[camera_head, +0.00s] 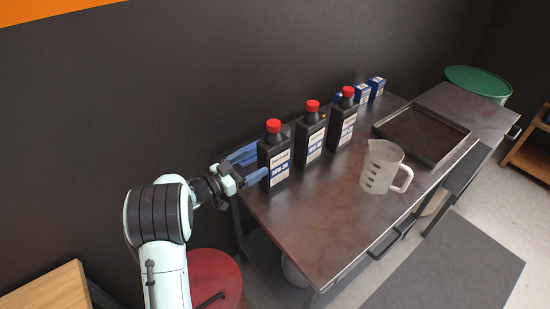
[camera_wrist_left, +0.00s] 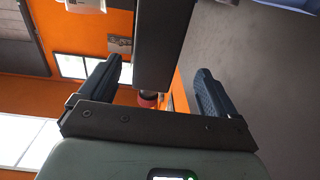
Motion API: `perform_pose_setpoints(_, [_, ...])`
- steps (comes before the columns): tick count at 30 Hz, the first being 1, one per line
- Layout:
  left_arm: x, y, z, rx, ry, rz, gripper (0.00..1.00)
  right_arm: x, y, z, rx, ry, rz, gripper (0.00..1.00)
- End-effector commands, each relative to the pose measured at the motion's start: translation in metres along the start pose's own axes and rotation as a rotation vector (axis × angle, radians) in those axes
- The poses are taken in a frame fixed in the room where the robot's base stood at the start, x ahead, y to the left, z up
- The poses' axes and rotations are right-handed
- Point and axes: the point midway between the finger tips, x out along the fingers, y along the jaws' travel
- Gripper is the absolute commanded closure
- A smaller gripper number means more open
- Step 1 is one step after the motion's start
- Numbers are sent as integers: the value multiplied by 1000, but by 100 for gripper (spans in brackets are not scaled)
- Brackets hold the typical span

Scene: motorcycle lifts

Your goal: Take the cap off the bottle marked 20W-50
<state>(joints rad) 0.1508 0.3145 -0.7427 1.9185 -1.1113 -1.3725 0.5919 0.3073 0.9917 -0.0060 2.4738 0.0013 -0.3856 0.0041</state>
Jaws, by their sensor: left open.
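Three dark oil bottles with red caps and white-and-blue labels stand upright in a row on the bench. The nearest bottle (camera_head: 274,158) has a label that seems to read 20W-50, in small print, and its red cap (camera_head: 273,126) is on. The middle bottle (camera_head: 309,135) and the far bottle (camera_head: 342,120) are also capped. My left gripper (camera_head: 250,165) is open beside the nearest bottle, its blue fingers pointing at the bottle's body, below the cap. In the left wrist view a dark bottle body (camera_wrist_left: 165,45) shows between the spread fingers. My right gripper is not in view.
A clear measuring jug (camera_head: 381,165) stands on the bench (camera_head: 310,215) right of the bottles. A shallow tray (camera_head: 455,160) and small blue boxes (camera_head: 376,87) lie farther back. A green drum (camera_head: 478,82) is beyond, a red round drum or stool (camera_head: 214,275) below my arm.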

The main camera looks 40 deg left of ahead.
Motion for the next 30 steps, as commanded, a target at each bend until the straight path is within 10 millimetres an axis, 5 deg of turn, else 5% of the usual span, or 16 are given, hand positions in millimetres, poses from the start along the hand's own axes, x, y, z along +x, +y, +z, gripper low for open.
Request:
perform_pose_setpoints(19, [80,7,-6,0,-1,2,8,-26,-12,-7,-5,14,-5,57])
perform_pose_setpoints(29, [86,6,-4,-1,-1,0,8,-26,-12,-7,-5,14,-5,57])
perform_pose_setpoints(30, [86,6,-4,-1,-1,0,22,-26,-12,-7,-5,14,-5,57])
